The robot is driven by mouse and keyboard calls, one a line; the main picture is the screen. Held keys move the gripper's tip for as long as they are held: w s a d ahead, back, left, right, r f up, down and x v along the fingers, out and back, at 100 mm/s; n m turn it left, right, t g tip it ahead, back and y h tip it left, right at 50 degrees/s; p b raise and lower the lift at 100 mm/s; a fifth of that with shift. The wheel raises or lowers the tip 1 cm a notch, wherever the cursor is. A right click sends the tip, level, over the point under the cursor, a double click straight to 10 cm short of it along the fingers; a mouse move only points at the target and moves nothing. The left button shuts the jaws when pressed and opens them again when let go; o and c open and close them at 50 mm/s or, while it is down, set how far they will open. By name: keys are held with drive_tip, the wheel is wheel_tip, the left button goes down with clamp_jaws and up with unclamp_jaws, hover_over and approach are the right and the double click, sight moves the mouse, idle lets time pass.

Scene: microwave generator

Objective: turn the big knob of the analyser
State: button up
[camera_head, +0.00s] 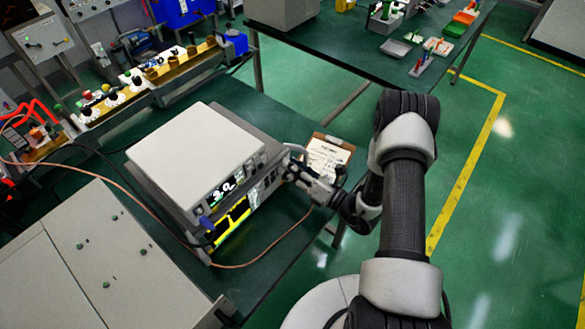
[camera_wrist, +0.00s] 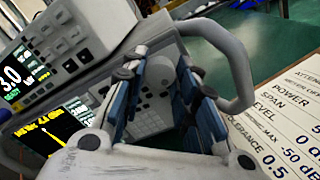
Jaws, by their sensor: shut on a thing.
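The analyser (camera_head: 228,226) is the lower instrument of the stack on the bench, with a lit yellow display at its left. Its display also shows at the left of the wrist view (camera_wrist: 52,138), with a keypad lower down between my fingers. The big knob (camera_wrist: 159,72) is grey and round, near the panel's right end. My gripper (camera_wrist: 160,80) reaches the panel from the right, its blue-padded fingers on either side of the knob, shut on it. In the head view my gripper (camera_head: 293,174) is small and hides the knob.
A white-topped generator (camera_head: 197,155) sits on the analyser, its display reading about 3.0. A grey handle (camera_wrist: 240,75) curves close beside my right finger. A clipboard (camera_head: 326,153) lies right of the stack. A copper-coloured cable (camera_head: 262,258) loops across the bench in front.

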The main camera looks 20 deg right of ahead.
drive_tip(key=o, duration=0.8)
drive_tip(key=v, duration=1.2)
